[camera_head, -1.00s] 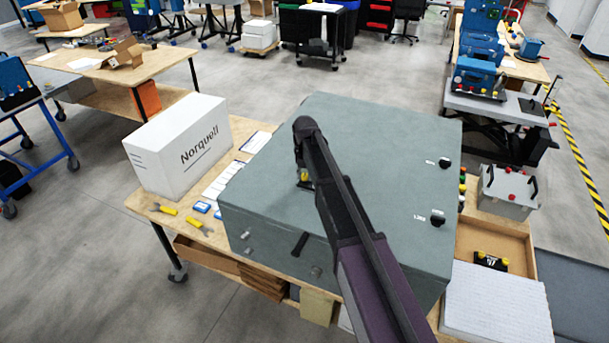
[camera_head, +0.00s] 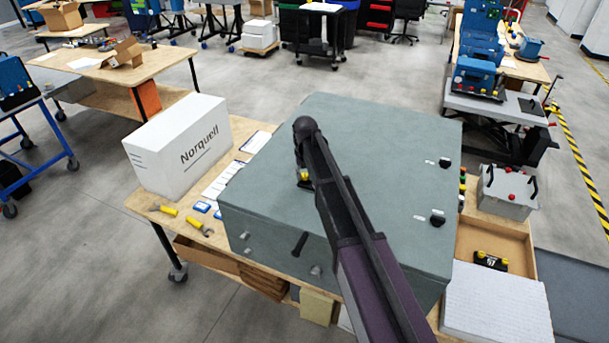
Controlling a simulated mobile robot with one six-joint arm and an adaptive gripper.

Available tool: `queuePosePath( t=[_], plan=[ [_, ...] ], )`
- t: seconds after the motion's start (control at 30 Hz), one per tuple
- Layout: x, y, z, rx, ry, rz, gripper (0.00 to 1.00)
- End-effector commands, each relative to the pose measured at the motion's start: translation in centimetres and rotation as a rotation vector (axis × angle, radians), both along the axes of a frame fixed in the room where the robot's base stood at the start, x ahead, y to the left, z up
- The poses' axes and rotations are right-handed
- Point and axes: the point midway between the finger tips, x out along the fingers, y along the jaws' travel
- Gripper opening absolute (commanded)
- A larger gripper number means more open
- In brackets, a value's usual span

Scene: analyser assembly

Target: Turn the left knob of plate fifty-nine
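A large grey-green cabinet (camera_head: 270,165) lies on the wooden bench. Two black knobs show on the right of its top: the far knob (camera_head: 445,163) and the near knob (camera_head: 437,219), each with a small white label. I cannot read the labels as fifty-nine. My arm reaches over the middle of the cabinet top and covers part of it. Below the arm's end, a small dark part with yellow (camera_head: 304,178) shows against the top; I cannot tell whether it is my gripper or a fitting. My gripper's fingers cannot be made out, nor any hold.
A white Norquell box (camera_head: 180,148) stands left of the cabinet, with yellow-handled tools (camera_head: 165,209) in front. A black handle (camera_head: 299,243) sticks out of the cabinet's front face.

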Motion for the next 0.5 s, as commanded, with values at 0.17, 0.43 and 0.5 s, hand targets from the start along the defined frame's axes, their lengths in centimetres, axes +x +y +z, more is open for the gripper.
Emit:
queuePosePath(
  t=[0.17, 0.43, 0.5],
  plan=[
    [0.04, 0.01, -0.01, 0.0, -0.002, -0.001, 0.71],
    [0.13, 0.05, 0.02, 0.002, -0.004, -0.002, 0.71],
    [0.13, 0.06, 0.06, 0.002, -0.004, -0.007, 0.71]
  ],
)
